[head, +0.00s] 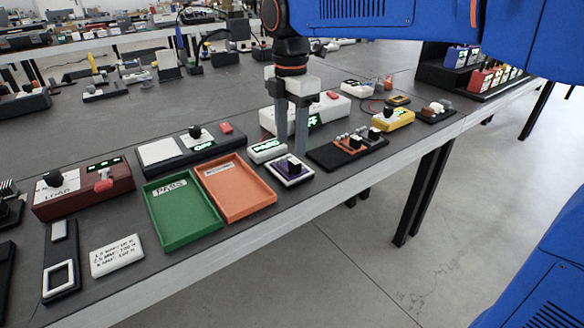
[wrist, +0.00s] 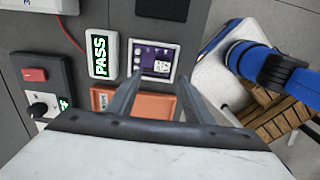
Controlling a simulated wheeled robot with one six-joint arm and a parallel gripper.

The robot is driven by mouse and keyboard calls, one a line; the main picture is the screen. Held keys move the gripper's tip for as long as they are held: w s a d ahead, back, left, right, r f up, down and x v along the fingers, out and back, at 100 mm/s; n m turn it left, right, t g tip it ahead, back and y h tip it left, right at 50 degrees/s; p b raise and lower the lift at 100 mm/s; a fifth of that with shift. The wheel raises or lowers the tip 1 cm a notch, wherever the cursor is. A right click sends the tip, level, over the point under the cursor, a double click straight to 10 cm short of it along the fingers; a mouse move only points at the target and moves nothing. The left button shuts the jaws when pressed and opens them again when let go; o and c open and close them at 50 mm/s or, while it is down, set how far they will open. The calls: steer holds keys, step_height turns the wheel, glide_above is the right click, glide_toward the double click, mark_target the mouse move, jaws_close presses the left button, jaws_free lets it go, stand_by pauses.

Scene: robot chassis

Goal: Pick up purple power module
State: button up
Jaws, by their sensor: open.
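In the wrist view the module (wrist: 150,62) shows a purple face, just beyond the fingertips. My gripper (head: 291,150) points down above and slightly behind the module in the head view, fingers apart. In the wrist view my gripper (wrist: 160,80) is open, with nothing between its fingers. The fingertips appear apart from the module; the exact height gap is hard to judge.
A white display reading PASS (wrist: 103,55) stands close left of the module. A black board with small parts (head: 347,150) lies to its right. Open floor lies past the table's front edge.

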mark_target(295, 161)
steer(key=f, duration=0.3)
steer(key=d+f, duration=0.1)
steer(key=f, duration=0.1)
steer(key=shift+w, duration=0.15)
steer(key=shift+f, duration=0.5)
steer(key=shift+c, duration=0.6)
jaws_close()
